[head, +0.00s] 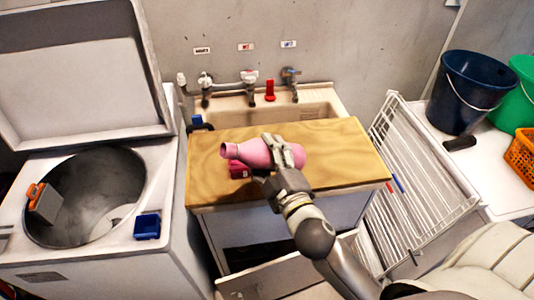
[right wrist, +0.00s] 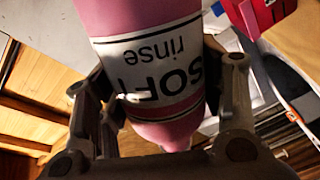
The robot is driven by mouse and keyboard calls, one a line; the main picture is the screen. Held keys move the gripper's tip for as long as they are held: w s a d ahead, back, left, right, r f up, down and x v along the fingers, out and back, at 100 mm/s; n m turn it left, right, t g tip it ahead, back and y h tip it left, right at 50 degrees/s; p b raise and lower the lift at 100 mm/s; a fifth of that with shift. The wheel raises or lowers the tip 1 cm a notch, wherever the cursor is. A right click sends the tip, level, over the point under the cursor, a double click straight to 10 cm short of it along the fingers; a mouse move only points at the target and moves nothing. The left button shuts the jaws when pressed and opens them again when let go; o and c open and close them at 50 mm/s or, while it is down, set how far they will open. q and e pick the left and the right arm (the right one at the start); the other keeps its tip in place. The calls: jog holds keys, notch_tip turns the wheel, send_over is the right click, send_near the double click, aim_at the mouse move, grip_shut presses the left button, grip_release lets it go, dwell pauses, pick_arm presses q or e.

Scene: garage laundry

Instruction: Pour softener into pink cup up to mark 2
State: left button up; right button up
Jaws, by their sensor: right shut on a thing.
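A pink softener bottle (head: 254,153) lies tipped nearly on its side above the wooden board (head: 340,150), its open neck to the left. The right wrist view shows its white label reading SOFT rinse, upside down (right wrist: 170,70). My right gripper (head: 284,152) is shut around the bottle's body. The dark pink cup (head: 238,171) shows just below the neck, partly hidden by the bottle. It also shows at the top right of the right wrist view (right wrist: 278,12), with a white-marked side. The liquid level inside is not visible. My left gripper is not in view.
The sink (head: 315,112) with taps lies behind the board. An open top-loading washer (head: 175,185) stands left, with a blue tray (head: 147,227) on its edge. A white rack (head: 385,185), dark bucket (head: 462,90) and orange basket (head: 521,157) are right. The board's right part is clear.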

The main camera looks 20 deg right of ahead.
jog(key=w+d+f+m+h, duration=0.1)
jog(key=w+d+f+m, duration=0.1)
jog(key=w+d, duration=0.3)
jog(key=w+f, duration=0.1)
jog(key=w, duration=0.3)
jog(key=shift+w+d+f+m+h, duration=0.2)
jog(key=shift+d+f+m+h, duration=0.1)
jog(key=shift+m, duration=0.1)
jog(key=shift+s+r, duration=0.1)
jog(key=shift+r, duration=0.1)
